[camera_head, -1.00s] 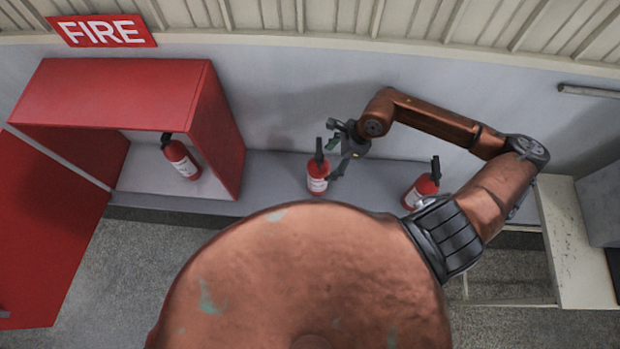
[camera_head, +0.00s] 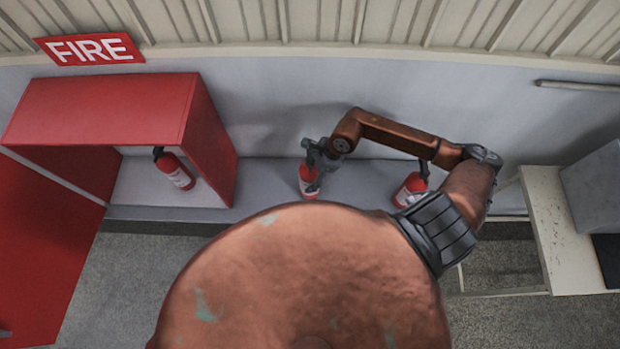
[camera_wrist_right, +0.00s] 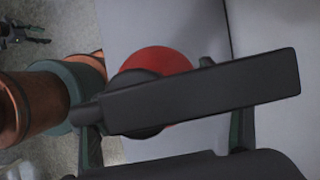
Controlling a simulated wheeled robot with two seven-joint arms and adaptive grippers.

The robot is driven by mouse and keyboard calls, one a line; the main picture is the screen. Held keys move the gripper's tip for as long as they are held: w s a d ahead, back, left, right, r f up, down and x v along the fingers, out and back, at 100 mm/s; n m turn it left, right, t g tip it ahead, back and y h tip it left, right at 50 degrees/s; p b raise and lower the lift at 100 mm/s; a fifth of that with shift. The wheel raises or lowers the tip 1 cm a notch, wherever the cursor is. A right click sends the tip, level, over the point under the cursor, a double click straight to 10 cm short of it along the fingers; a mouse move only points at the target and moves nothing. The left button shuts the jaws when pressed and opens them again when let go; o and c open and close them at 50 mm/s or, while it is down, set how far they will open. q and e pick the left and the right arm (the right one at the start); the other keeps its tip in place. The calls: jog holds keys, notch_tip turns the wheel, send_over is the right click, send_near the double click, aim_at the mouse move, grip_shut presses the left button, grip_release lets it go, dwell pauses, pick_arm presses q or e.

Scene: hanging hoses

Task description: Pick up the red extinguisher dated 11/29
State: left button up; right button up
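Three red extinguishers with black tops and white labels show in the head view. One (camera_head: 174,171) stands inside the red cabinet, one (camera_head: 308,184) in the middle of the grey ledge, one (camera_head: 408,190) farther right, partly behind my right arm. The dates are too small to read. My right gripper (camera_head: 317,172) is at the top of the middle extinguisher. In the right wrist view that extinguisher's red body (camera_wrist_right: 165,60) sits under its wide black handle (camera_wrist_right: 200,92), between my spread right fingers (camera_wrist_right: 168,138), with a gap visible on the right.
The red cabinet (camera_head: 205,130) stands open on the left, its door (camera_head: 40,250) swung forward. The ledge (camera_head: 262,180) is clear between cabinet and middle extinguisher. A pale table (camera_head: 550,225) stands at the right. The wall rises close behind the ledge.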

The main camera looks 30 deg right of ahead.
grip_shut()
jog(key=shift+w+r, duration=0.1)
dwell(0.8)
